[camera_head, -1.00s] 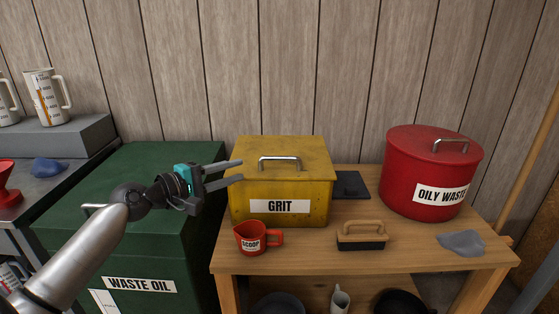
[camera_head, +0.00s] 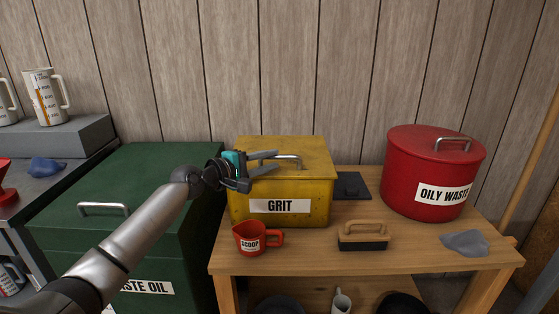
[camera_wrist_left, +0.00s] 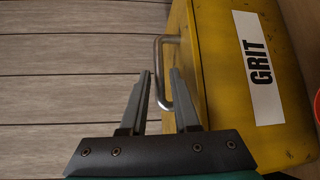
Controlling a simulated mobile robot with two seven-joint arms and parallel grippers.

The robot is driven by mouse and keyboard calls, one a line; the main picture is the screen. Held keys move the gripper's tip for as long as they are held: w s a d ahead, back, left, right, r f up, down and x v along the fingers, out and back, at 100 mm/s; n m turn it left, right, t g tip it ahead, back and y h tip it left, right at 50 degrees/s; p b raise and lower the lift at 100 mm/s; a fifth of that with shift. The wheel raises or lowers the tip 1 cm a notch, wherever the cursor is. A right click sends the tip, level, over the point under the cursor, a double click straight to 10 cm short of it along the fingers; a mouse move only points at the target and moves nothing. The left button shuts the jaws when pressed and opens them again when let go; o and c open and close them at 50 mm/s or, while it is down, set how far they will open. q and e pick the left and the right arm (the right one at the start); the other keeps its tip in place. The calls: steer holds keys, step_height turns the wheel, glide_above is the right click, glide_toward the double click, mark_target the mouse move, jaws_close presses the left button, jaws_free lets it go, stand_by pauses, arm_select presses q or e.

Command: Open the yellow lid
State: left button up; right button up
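The yellow GRIT box (camera_head: 300,211) stands on the wooden bench with its yellow lid (camera_head: 303,147) shut. A silver bar handle (camera_head: 291,159) is on top of the lid. My left gripper (camera_head: 277,163) is open at the left end of the handle. In the left wrist view the handle (camera_wrist_left: 164,70) reaches in between the two open fingertips (camera_wrist_left: 160,72), and the fingers look apart from it. The lid's top is partly hidden by the gripper in the head view. My right gripper is not in view.
The green WASTE OIL chest (camera_head: 165,158) is under my left arm. A plank wall stands behind.

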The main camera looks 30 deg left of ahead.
mark_target(277, 159)
arm_select(q)
steer(key=shift+b+x, duration=0.45)
steer(key=shift+x, duration=1.35)
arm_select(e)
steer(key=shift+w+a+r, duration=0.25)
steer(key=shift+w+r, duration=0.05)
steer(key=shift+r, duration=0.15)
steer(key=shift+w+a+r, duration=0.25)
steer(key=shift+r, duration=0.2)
arm_select(q)
steer(key=shift+c, duration=0.4)
jaws_close()
steer(key=shift+f, duration=0.1)
